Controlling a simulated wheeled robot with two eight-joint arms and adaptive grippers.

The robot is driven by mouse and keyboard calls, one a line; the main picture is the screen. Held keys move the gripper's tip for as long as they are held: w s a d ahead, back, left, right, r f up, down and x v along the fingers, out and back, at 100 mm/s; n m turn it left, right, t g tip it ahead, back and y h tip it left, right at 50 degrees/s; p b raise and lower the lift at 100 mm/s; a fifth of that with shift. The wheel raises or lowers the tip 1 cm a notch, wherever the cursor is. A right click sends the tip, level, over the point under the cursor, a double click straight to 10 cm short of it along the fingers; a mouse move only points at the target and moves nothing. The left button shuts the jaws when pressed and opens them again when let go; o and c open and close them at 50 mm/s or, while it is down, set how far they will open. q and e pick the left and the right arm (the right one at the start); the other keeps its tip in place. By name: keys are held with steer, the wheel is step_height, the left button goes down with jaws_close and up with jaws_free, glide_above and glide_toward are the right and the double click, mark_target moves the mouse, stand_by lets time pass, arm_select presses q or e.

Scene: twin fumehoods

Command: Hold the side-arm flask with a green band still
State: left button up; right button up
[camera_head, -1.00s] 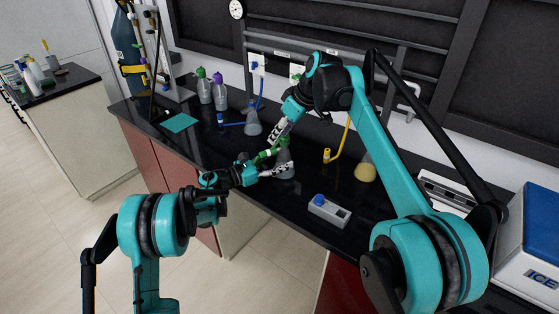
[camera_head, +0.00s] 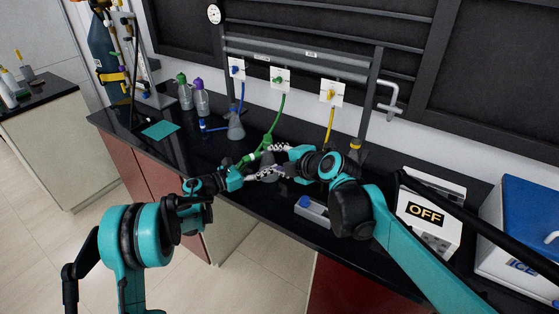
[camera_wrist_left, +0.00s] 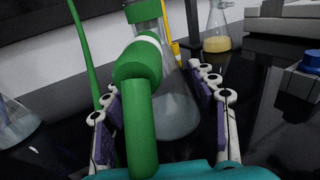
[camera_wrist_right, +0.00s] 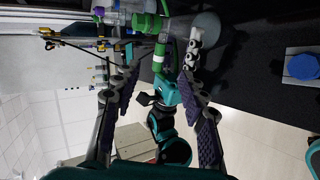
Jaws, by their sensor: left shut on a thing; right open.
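The side-arm flask with a green band (camera_head: 268,166) stands on the black bench, partly hidden by both grippers. In the left wrist view its clear body (camera_wrist_left: 178,105) and green neck band show between the fingers. My left gripper (camera_head: 262,174) is shut on the flask. A thick green hose end with a white ring (camera_wrist_left: 143,85) lies in front of the flask in that view; whether it is joined to the side arm cannot be told. My right gripper (camera_head: 284,149) is open close by the flask; in the right wrist view its fingers (camera_wrist_right: 160,90) are spread apart.
A green hose (camera_head: 277,115) runs from a wall valve toward the flask. A flask with a blue hose (camera_head: 236,130) stands to the left, and a yellow-banded flask (camera_head: 355,150) to the right. A grey box (camera_head: 312,208) lies near the front edge.

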mark_target(258, 156)
steer(key=x, duration=1.1)
steer(key=shift+w+f, duration=0.25)
steer(key=shift+a, duration=0.1)
jaws_close()
